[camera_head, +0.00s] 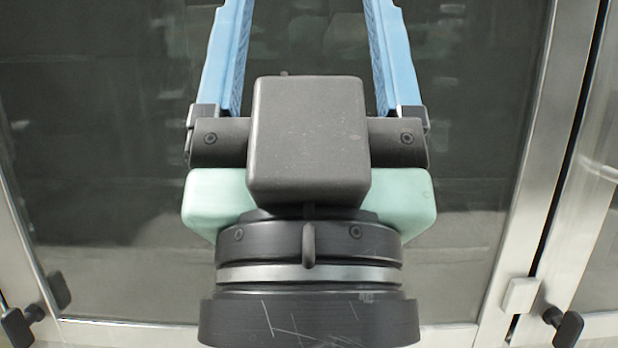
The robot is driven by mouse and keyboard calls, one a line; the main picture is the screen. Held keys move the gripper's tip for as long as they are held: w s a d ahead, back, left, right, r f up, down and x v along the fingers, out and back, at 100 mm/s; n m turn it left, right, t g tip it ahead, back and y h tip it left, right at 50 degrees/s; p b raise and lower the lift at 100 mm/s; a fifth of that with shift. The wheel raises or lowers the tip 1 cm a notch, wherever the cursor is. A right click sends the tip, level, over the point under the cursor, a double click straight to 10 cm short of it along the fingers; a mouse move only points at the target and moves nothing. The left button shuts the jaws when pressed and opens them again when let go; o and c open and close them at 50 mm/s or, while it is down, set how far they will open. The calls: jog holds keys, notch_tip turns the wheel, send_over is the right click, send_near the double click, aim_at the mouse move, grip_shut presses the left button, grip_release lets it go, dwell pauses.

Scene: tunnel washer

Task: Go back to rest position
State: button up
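My gripper (306,20) fills the middle of the head view. Its two long blue fingers point up the picture and stand wide apart. Their tips reach or pass the top edge of the view. Nothing shows between the fingers except the dark glass behind. The dark grey gripper body, with a pale green part at its base, sits above my black wrist ring at the bottom centre. I see no object held in the visible part of the fingers.
A dark, reflective glass panel (480,130) in a metal frame (530,170) lies behind my gripper. A second framed panel (600,262) is at the right. Black knobs (20,326) show at the lower left and lower right (566,328). A small pale block (521,295) sits on the right frame.

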notch_tip(320, 180, up, 14)
jog(key=p, duration=1.1)
jog(key=shift+f, duration=0.15)
